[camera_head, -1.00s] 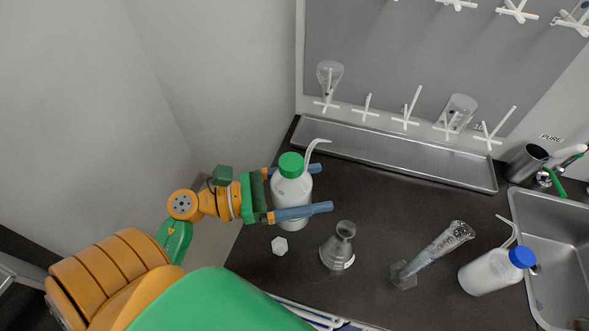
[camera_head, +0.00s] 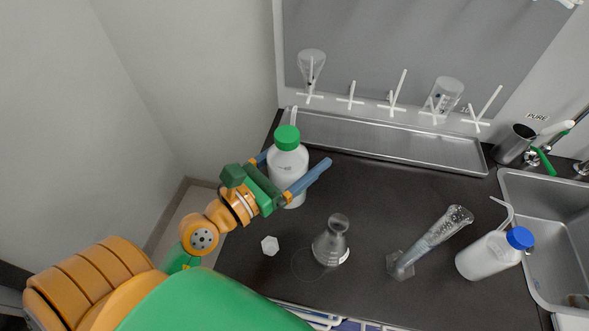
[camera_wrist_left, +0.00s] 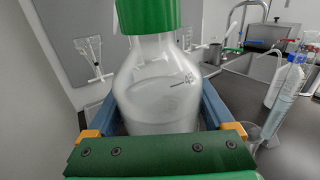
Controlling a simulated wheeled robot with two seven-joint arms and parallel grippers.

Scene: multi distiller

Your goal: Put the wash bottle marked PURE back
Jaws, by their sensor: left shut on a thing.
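A white wash bottle (camera_head: 287,163) with a green cap stands upright at the back left of the counter, its spout pointing toward the wall. My left gripper (camera_head: 294,168) is shut around its body, one blue finger on each side. A PURE label (camera_head: 537,117) is on the wall above the sink. My right gripper is out of view.
A conical flask (camera_head: 331,243), a measuring cylinder (camera_head: 436,240) and a white stopper-like piece (camera_head: 270,246) are on the counter in front. A long metal tray (camera_head: 400,143) lies under the drying pegs. The sink (camera_head: 545,215) is at the right. Counter between tray and flask is clear.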

